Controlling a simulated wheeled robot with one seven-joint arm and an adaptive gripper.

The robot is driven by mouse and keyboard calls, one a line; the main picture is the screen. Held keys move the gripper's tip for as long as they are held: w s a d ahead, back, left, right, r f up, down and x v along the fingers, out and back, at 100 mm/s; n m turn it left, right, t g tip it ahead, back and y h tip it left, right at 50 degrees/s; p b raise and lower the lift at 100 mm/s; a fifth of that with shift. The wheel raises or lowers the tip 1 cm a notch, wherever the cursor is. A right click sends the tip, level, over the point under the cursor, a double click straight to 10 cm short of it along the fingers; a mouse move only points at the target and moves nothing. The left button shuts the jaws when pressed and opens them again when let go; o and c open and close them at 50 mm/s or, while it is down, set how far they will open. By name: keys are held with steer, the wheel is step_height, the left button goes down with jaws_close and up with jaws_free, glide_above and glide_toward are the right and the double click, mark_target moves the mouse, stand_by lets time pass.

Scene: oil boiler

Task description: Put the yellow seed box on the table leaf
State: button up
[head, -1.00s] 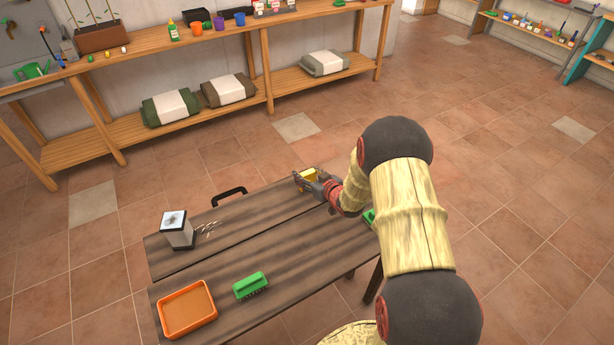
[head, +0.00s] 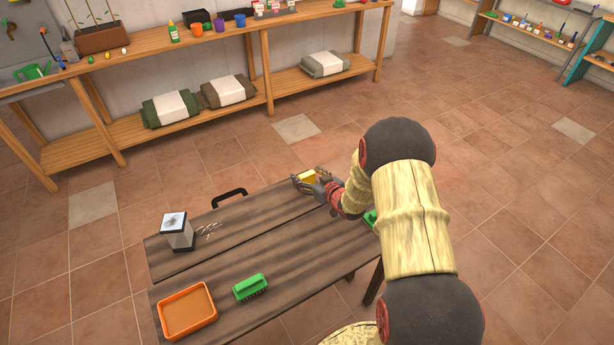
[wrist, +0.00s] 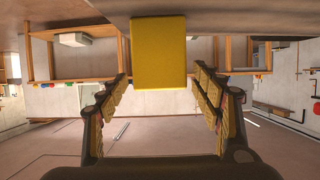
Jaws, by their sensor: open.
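The yellow seed box (head: 305,177) sits at the far right corner of the dark wooden table (head: 290,240), partly hidden by my gripper in the head view. In the wrist view, which looks upside down, the yellow seed box (wrist: 158,50) is against the grey-brown table surface (wrist: 240,20) at the top. My gripper (head: 316,187) is just right of the box in the head view. In the wrist view my gripper (wrist: 160,78) is open, with one finger on each side of the box and visible gaps to both. I cannot tell which table part counts as the leaf.
A long wooden shelf bench (head: 200,50) stands behind, with open floor between.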

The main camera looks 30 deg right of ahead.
steer(key=p+v, duration=0.3)
steer(key=v, duration=0.8)
step_height(320, 180, up, 11)
steer(key=w+g+h, duration=0.1)
steer(key=g+h, duration=0.1)
steer(key=s+a+r+g+h, duration=0.1)
steer(key=s+a+r, duration=0.2)
steer(key=r, duration=0.2)
steer(key=s+a+r+g, duration=0.1)
steer(key=s+a+r, duration=0.2)
steer(key=r, duration=0.3)
steer(key=s+a+r+g+y, duration=0.1)
steer(key=s+a+r+g, duration=0.1)
steer(key=s+a, duration=0.5)
steer(key=s+a+r+g+y, duration=0.1)
steer(key=s+a+r, duration=0.3)
steer(key=s, duration=1.1)
steer(key=a+g, duration=0.1)
steer(key=a, duration=0.2)
steer(key=shift+s+y, duration=0.15)
steer(key=shift+y, duration=0.15)
